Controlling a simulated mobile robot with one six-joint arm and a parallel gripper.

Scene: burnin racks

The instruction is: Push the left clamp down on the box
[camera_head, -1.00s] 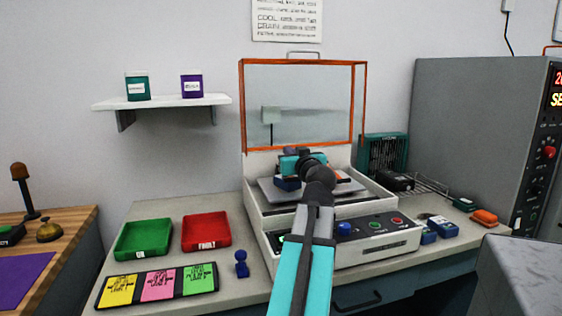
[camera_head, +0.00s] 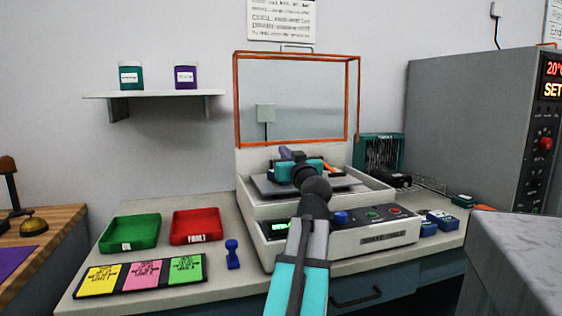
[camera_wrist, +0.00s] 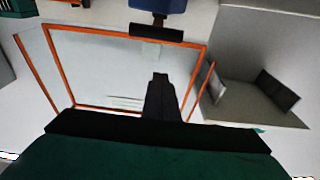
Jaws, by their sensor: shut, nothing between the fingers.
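The box (camera_head: 342,238) is white, with its orange-framed clear lid (camera_head: 236,100) standing open at the back. My gripper (camera_wrist: 160,82) shows dark, closed fingers in the wrist view. In the head view its teal body (camera_head: 300,168) is over the box's inner plate, and its fingertips are hidden. A small purple-grey upright piece (camera_head: 284,153) shows just behind my gripper's left side, perhaps the left clamp. An orange piece (camera_head: 333,169) lies to the right. Whether my gripper touches a clamp cannot be told. A blue part with a black bar (camera_wrist: 157,32) is ahead of the fingers.
A green tray (camera_head: 131,246), a red tray (camera_head: 196,241) and coloured cards (camera_head: 141,289) lie left of the box. A blue peg-like object (camera_head: 232,254) stands near its left front corner. Blue blocks (camera_head: 440,222) lie to the right, beside a large grey machine (camera_head: 460,120).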

